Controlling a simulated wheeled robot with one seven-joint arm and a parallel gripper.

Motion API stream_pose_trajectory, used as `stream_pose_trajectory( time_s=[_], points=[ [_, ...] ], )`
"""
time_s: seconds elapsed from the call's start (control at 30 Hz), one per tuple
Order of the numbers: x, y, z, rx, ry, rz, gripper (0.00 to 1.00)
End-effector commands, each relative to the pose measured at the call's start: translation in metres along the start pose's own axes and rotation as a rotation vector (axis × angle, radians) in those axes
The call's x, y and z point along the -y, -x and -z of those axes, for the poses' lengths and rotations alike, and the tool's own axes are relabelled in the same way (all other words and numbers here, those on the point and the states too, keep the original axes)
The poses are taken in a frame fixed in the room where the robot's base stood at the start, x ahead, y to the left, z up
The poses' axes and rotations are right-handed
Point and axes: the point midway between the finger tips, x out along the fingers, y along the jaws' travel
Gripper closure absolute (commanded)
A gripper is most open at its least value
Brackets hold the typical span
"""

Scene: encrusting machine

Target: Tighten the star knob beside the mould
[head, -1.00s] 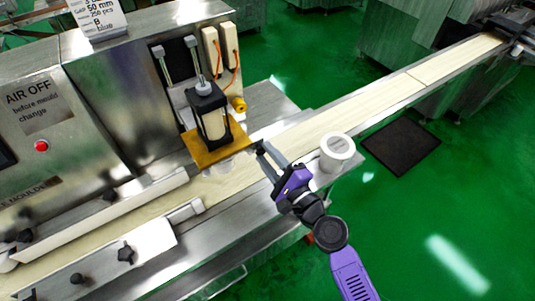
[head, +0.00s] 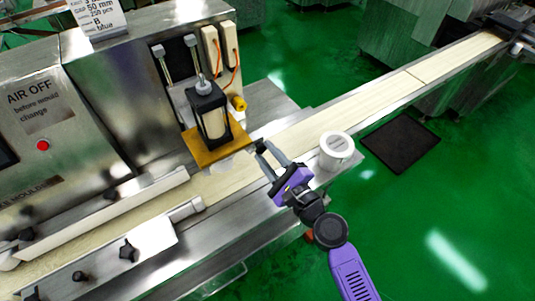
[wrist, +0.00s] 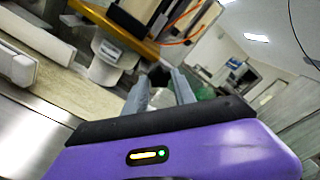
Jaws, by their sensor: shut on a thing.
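The star knob (head: 259,143) is a small dark knob at the right corner of the brass-yellow plate (head: 192,149) beside the mould. It also shows as a dark shape in the wrist view (wrist: 158,75), between the tips of my grey fingers. My gripper (head: 261,150), with its purple body, is shut on the knob, and the fingers hide part of it. The white mould (wrist: 106,66) hangs under the plate, to the left of my fingers in the wrist view. Whether the knob is seated tight cannot be told.
The pale conveyor belt (head: 320,127) runs beneath the plate and off to the upper right. The black-framed unit (head: 211,118) stands on the plate. Other dark knobs (head: 128,250) sit on the lower-left guides.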

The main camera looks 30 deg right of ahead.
Motion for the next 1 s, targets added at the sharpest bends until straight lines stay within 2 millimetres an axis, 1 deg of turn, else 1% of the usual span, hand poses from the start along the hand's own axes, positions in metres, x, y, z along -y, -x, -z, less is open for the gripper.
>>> stream_pose_trajectory(
  time_s=[0.03,0.1,0.13,0.47,0.57,0.8,0.9,1.0],
  points=[
    [-0.001,0.000,0.000,-0.001,-0.003,-0.001,0.62],
    [-0.001,0.000,0.000,0.000,-0.002,-0.001,0.49],
    [-0.001,0.000,0.000,0.000,-0.002,-0.001,0.47],
    [-0.001,0.002,0.000,0.000,0.000,-0.001,0.47],
    [-0.002,0.011,0.001,0.000,-0.001,-0.001,0.47],
    [-0.004,0.050,0.002,-0.001,-0.001,-0.002,0.47],
    [-0.003,0.064,0.003,-0.002,-0.001,-0.001,0.47],
    [-0.002,0.073,0.002,-0.001,-0.001,-0.001,0.47]
  ],
)
